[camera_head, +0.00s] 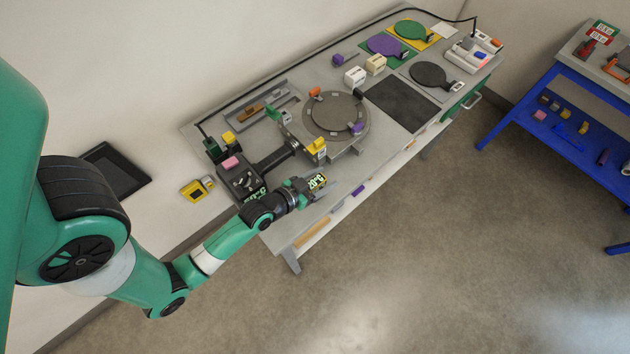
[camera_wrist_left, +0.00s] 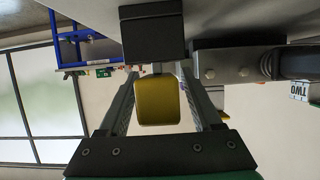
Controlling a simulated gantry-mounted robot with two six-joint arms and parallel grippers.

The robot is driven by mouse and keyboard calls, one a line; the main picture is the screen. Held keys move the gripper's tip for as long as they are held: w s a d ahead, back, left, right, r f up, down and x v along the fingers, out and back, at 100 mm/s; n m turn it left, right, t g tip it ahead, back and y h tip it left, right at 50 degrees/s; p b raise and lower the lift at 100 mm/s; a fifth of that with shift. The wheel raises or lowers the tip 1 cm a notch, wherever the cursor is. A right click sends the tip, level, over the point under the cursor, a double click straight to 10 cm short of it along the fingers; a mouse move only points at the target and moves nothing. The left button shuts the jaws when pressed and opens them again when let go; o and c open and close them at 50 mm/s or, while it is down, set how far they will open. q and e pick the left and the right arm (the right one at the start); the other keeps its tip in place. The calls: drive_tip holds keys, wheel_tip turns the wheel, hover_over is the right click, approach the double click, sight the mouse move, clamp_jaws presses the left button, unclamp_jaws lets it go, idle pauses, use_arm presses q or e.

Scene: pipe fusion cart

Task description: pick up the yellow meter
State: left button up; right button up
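A yellow block-like body (camera_wrist_left: 158,102), which looks like the back of the yellow meter, sits between the two fingers of my left gripper (camera_wrist_left: 160,72) in the left wrist view. One finger lies on each side of it. I cannot tell whether the fingers press on it or only straddle it. In the head view my left gripper (camera_head: 304,190) is at the table's near edge. A small meter face (camera_head: 317,181) with bright green digits shows at the fingertips; its body is largely hidden. My right gripper is not in view.
The grey cart top (camera_head: 408,160) carries a round fixture (camera_head: 336,115), a dark mat (camera_head: 401,104) and coloured paddles. Another yellow device (camera_head: 197,189) with a dark panel lies left of the cart. A blue table (camera_head: 545,98) stands at right. Open floor lies in front.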

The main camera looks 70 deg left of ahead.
use_arm(q)
clamp_jaws()
